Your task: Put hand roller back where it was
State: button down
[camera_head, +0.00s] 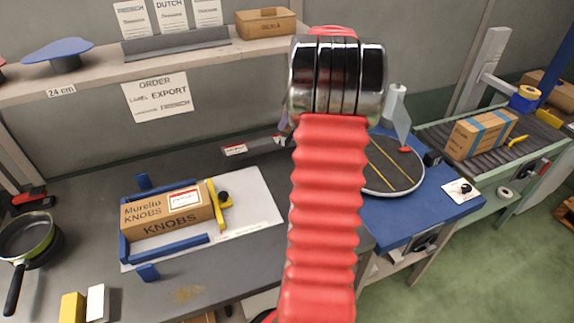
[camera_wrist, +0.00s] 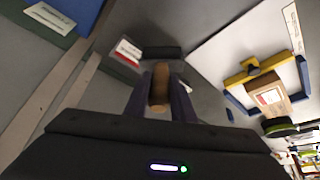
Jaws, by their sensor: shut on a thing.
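The hand roller (camera_wrist: 159,98) shows in the wrist view as a short brown wooden piece between my fingers. My gripper (camera_wrist: 160,78) is shut on it. The rest of the roller is hidden. Ahead of the fingertips a dark strip (camera_wrist: 161,52) lies beside a red-and-white label (camera_wrist: 128,52). In the head view the same label (camera_head: 234,150) and dark strip (camera_head: 266,144) are at the back of the grey bench, left of my arm. I cannot tell whether the roller touches anything below.
A KNOBS carton (camera_head: 167,211) sits in a blue-and-yellow fixture on a white board (camera_head: 262,199). A round turntable (camera_head: 405,181) stands on a blue table at right, by a conveyor (camera_head: 432,134). A shelf (camera_head: 100,68) runs above the bench.

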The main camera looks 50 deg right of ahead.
notch_tip(320, 180, down, 4)
jog(key=shift+s+d+r, duration=0.1)
jog(key=shift+s, duration=0.05)
jog(key=shift+f, duration=0.55)
jog(key=shift+f, duration=2.5)
jog(key=c, duration=1.5)
grip_release()
jog(key=shift+f, duration=0.1)
